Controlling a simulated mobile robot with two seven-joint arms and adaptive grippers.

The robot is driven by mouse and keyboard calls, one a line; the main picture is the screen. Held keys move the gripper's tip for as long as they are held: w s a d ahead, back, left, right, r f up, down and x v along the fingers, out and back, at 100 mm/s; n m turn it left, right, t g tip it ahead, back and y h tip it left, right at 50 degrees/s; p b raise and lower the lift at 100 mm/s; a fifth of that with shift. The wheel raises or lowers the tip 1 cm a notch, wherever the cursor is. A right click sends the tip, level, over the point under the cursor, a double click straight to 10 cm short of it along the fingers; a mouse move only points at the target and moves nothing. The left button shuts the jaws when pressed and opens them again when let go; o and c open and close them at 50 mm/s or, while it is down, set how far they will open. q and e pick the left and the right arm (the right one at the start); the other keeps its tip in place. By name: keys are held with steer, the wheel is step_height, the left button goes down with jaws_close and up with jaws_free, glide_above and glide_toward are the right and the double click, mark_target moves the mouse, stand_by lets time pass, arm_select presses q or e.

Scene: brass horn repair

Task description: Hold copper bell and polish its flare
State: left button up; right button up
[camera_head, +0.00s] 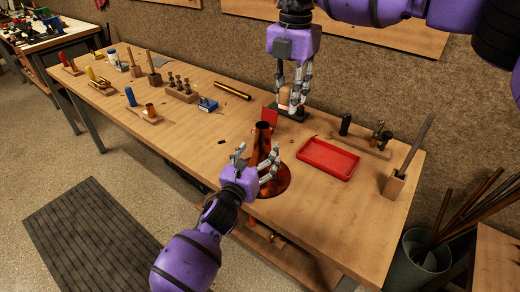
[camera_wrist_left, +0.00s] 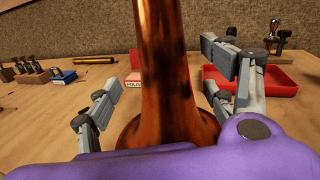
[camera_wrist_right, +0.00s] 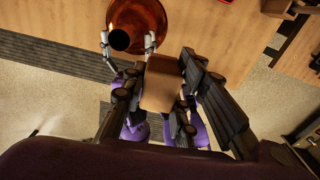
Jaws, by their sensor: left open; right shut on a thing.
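The copper bell (camera_head: 264,140) stands upright on the bench near its front edge, flare (camera_head: 272,182) down and narrow end up. My left gripper (camera_head: 258,155) is open, its fingers on either side of the bell's neck; in the left wrist view the neck (camera_wrist_left: 168,70) rises between the spread fingers, and I see no clear contact. My right gripper (camera_head: 288,100) is shut on a tan block (camera_wrist_right: 162,85) above the back of the bench, apart from the bell. The right wrist view shows the bell (camera_wrist_right: 138,20) beyond the block.
A red tray (camera_head: 328,160) lies right of the bell. A wooden block with a tall file (camera_head: 396,184) stands at the right end. Several tools in wooden holders (camera_head: 180,92) fill the left side.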

arm_select(q)
steer(key=shift+x, duration=0.85)
steer(key=c, duration=1.7)
